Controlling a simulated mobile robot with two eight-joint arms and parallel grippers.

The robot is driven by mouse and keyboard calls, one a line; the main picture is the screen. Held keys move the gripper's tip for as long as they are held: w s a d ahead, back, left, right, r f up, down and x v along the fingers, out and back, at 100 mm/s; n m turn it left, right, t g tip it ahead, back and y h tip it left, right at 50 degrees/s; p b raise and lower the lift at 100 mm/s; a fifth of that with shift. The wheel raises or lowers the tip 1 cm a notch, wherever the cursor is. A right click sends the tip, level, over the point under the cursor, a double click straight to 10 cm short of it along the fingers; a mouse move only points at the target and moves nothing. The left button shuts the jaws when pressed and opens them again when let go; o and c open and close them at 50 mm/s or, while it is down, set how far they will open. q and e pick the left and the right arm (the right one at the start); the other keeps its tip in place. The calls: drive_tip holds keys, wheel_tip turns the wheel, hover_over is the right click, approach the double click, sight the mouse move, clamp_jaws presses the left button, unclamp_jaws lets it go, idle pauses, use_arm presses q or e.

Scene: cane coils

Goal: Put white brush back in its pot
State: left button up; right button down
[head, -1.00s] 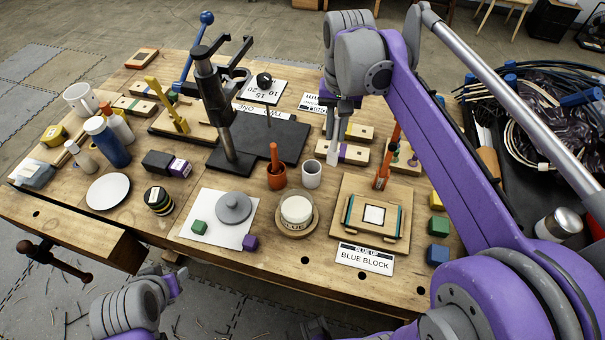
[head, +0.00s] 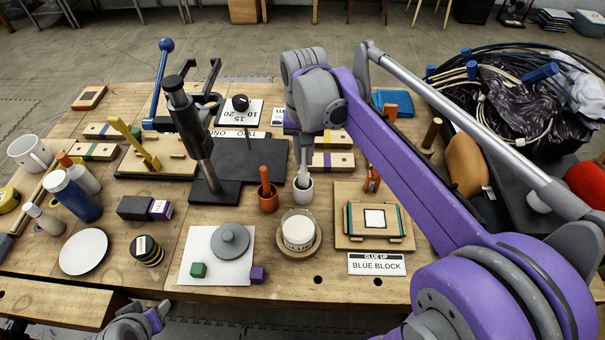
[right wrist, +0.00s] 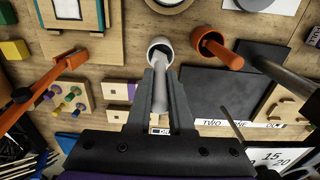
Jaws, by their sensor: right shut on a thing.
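The white brush (head: 303,172) is held upright in my right gripper (head: 302,150). It also shows between the two fingers of the right gripper (right wrist: 160,95) in the right wrist view. The brush's lower end is at the mouth of the small white pot (head: 303,193); how deep it reaches inside is hard to tell. In the right wrist view the pot (right wrist: 160,44) lies right past the brush's end (right wrist: 159,75). Only part of my left arm shows at the bottom left of the head view; its gripper is out of sight.
A terracotta pot (head: 268,203) with an orange-handled brush (head: 264,178) stands just left of the white pot. A glue jar (head: 298,232) is in front, a wooden jig (head: 348,205) to the right. A black clamp stand (head: 190,130) rises to the left.

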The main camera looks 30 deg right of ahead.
sight(303, 173)
drive_tip(key=shift+f, duration=2.65)
drive_tip(key=shift+a+f, duration=0.1)
drive_tip(key=shift+f, duration=0.05)
drive_tip(key=c, duration=0.8)
unclamp_jaws()
drive_tip(key=shift+r, duration=0.6)
wheel_tip(303, 173, up, 11)
drive_tip(key=shift+r+p, duration=0.2)
drive_tip(key=shift+p, duration=0.1)
